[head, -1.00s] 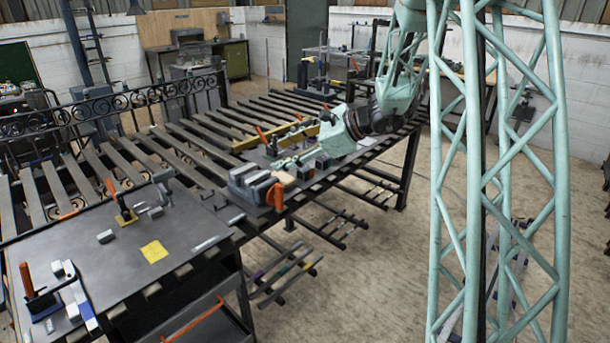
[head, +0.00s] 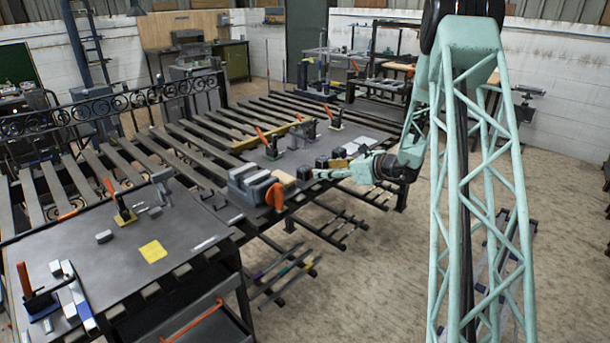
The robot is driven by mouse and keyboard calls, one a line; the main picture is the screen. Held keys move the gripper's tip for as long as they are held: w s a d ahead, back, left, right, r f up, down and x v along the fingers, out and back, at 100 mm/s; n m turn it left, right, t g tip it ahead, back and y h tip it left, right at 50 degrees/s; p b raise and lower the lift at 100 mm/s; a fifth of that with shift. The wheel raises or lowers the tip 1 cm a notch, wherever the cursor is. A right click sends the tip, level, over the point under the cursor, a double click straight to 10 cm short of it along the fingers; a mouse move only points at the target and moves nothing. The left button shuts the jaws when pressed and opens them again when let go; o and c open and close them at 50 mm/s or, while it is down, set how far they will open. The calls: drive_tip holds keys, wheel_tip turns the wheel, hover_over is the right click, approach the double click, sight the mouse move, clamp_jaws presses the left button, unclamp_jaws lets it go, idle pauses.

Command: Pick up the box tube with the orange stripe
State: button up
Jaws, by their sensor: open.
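Several long box tubes (head: 285,279) lie on the low rack under the slatted table. One bears a purple mark and another a yellow or orange mark near its end. They are too small here to tell which one has the orange stripe. My gripper (head: 320,174) is at the front right edge of the slatted table, just right of the grey vise. It is open, with no object seen between its fingers. It is above and apart from the tubes on the lower rack.
The grey vise (head: 250,184) and dark blocks (head: 322,162) stand close to my gripper on the slatted table (head: 180,160). Orange-handled clamps (head: 270,145) stand behind. A dark cart (head: 130,245) with clamps is at the front left.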

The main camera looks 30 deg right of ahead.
sight(309, 170)
drive_tip(key=shift+d+f, duration=0.4)
drive_tip(key=shift+d, duration=0.1)
drive_tip(key=shift+w, duration=0.15)
drive_tip(key=shift+b+x, duration=0.6)
drive_tip(key=shift+x, duration=3.6)
drive_tip(key=shift+w, duration=0.1)
drive_tip(key=shift+b+x, duration=0.6)
drive_tip(key=shift+x, duration=1.95)
drive_tip(key=shift+c, duration=0.9)
drive_tip(key=c, duration=0.9)
